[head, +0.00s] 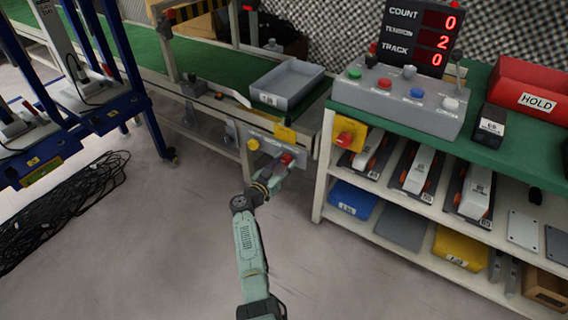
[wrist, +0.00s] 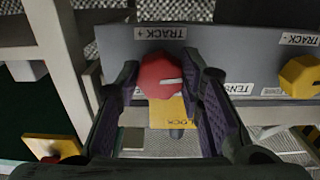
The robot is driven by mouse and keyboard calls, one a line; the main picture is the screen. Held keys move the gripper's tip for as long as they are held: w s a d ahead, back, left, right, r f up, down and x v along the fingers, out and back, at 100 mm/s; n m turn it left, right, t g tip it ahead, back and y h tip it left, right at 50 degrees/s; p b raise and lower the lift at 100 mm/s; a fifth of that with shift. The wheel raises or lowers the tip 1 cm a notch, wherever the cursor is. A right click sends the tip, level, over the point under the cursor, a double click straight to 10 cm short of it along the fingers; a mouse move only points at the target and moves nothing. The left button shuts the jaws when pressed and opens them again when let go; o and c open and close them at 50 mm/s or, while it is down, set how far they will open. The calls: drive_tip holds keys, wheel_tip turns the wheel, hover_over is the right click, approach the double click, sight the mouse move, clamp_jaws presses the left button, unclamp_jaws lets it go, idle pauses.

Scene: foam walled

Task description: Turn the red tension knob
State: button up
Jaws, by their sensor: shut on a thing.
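The red knob (wrist: 160,75) is faceted and carries a pale pointer line. It sits on a grey panel (wrist: 215,50) below a label reading TRACK. My gripper (wrist: 163,88) has its purple-padded fingers on both sides of it and is shut on it. In the head view the red knob (head: 287,159) is at the conveyor's front side, with my gripper (head: 281,165) at it. A yellow knob (wrist: 300,76) is on the same panel, by a partly hidden label starting TENS. The display (head: 420,32) reads COUNT 0, TENSION 2, TRACK 0.
A yellow tag (wrist: 168,112) hangs close behind the red knob. A bench with a button box (head: 400,100) and shelves stands to the right. A grey tray (head: 287,82) sits on the conveyor. A blue-framed cart and black cables (head: 70,190) are left; the floor between is clear.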

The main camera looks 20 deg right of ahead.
drive_tip(key=shift+m, duration=0.3)
drive_tip(key=m+p, duration=0.1)
drive_tip(key=m, duration=0.2)
drive_tip(key=shift+a+m, duration=0.1)
drive_tip(key=shift+m, duration=0.2)
drive_tip(key=m, duration=0.4)
drive_tip(key=shift+w+m, duration=0.1)
drive_tip(key=shift+m, duration=0.2)
drive_tip(key=m+b, duration=0.1)
drive_tip(key=m, duration=0.4)
drive_tip(key=shift+r+m+b, duration=0.1)
drive_tip(key=shift+m+b, duration=0.45)
drive_tip(key=shift+m, duration=1.45)
drive_tip(key=o, duration=1.2)
